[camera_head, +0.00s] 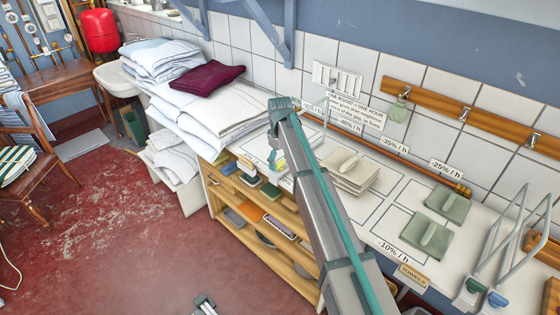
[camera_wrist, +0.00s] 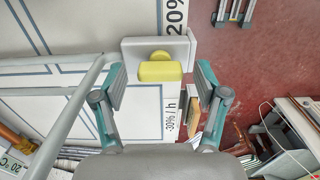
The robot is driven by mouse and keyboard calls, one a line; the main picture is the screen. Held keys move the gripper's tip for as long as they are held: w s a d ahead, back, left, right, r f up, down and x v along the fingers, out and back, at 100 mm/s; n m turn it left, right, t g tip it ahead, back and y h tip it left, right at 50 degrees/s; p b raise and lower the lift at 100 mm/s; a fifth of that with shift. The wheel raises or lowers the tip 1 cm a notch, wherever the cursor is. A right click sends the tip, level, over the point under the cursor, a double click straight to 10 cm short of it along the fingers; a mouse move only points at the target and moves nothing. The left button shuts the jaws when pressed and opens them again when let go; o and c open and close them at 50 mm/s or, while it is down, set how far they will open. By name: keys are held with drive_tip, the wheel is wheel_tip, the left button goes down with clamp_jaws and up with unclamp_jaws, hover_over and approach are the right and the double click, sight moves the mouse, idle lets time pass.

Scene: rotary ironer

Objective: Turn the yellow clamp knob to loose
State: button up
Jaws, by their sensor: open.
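The yellow clamp knob (camera_wrist: 160,68) shows in the wrist view on a pale grey block (camera_wrist: 186,46). It has a rounded top and a broad bar facing me. My gripper (camera_wrist: 161,84) is open, with one teal-padded finger on each side of the knob and a gap on both sides. Nothing is held between the fingers. In the head view my arm's links hide most of the gripper; a small bit of yellow (camera_head: 281,164) shows beside them over the worktop. I cannot read the knob's setting.
Pale metal tubes (camera_wrist: 72,115) run close to the left finger in the wrist view. In the head view, folded white linen (camera_head: 215,100) and a dark red cloth (camera_head: 207,78) lie left of my arm. Green pads (camera_head: 448,204) lie on the white worktop (camera_head: 390,215) to the right.

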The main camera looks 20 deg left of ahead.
sight(280, 161)
drive_tip(key=shift+r, duration=0.1)
wheel_tip(280, 161, up, 12)
idle(0.5)
